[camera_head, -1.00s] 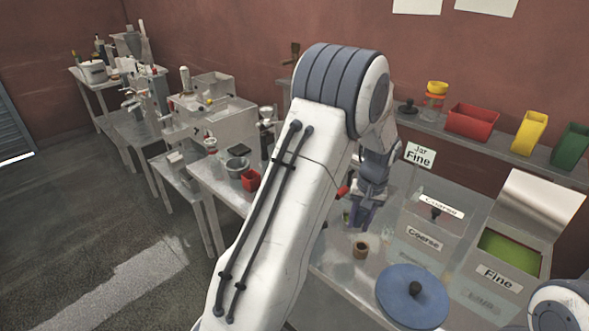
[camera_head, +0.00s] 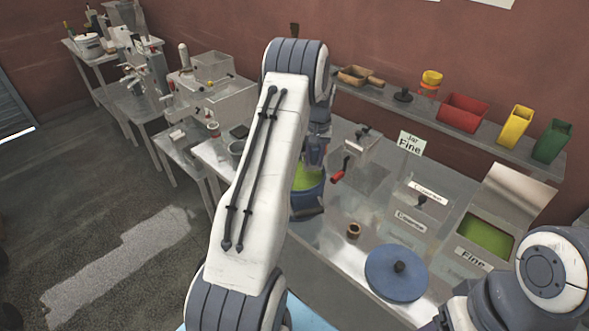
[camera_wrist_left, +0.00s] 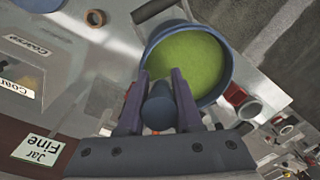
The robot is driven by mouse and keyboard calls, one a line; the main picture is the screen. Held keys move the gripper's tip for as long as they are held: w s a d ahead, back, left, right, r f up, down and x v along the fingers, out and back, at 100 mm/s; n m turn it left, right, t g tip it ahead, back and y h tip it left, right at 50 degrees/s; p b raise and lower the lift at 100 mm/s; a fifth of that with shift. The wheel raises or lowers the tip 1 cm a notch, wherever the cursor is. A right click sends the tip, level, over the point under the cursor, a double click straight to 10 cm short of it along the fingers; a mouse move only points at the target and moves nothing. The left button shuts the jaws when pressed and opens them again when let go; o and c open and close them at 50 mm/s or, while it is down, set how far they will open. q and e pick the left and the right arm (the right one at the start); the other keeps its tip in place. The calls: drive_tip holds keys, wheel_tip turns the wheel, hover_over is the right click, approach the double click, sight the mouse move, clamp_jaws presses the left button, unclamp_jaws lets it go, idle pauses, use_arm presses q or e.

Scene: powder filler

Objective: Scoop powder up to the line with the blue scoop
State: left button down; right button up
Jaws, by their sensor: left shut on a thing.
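My left gripper (camera_wrist_left: 158,100) is shut on a short blue piece (camera_wrist_left: 160,108), which looks like the blue scoop's handle seen end-on. The scoop's bowl cannot be made out. Just beyond the fingers is a round blue tub (camera_wrist_left: 229,85) with green powder (camera_wrist_left: 190,62) in it. In the head view the left gripper (camera_head: 315,152) is over this tub (camera_head: 309,199), and my arm partly covers both. A line is not visible. The "Jar Fine" sign (camera_head: 411,145) stands at the back of the table. My right gripper is out of view.
A blue lid (camera_head: 385,280) and a brown ring (camera_head: 353,230) lie to the right on the table (camera_head: 335,250). Beyond are a "Coarse" bin (camera_head: 411,222) and an open "Fine" bin (camera_head: 472,260). A box with a red-handled crank (camera_head: 340,172) stands near the gripper.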

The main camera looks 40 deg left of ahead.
use_arm(q)
drive_tip(key=s+a+t+h+b, duration=0.1)
drive_tip(key=b, duration=0.2)
drive_tip(key=f+t+h+b, duration=0.1)
drive_tip(key=b, duration=0.2)
drive_tip(key=s+a+f+t+h+b, duration=0.1)
drive_tip(key=h+b, duration=0.1)
drive_tip(key=b, duration=0.1)
drive_tip(key=shift+s+a+t+b, duration=0.3)
drive_tip(key=shift+a+t+b, duration=0.05)
drive_tip(key=shift+t, duration=0.05)
drive_tip(key=s+a+t+h+b, duration=0.1)
drive_tip(key=b, duration=0.2)
drive_tip(key=s+a+t+h+b, duration=0.1)
drive_tip(key=t+h+b, duration=0.1)
drive_tip(key=b, duration=0.2)
drive_tip(key=a+f+t+h+b, duration=0.1)
drive_tip(key=t+h+b, duration=0.1)
drive_tip(key=b, duration=0.1)
drive_tip(key=shift+s+f, duration=0.1)
drive_tip(key=shift+s, duration=0.3)
idle(0.5)
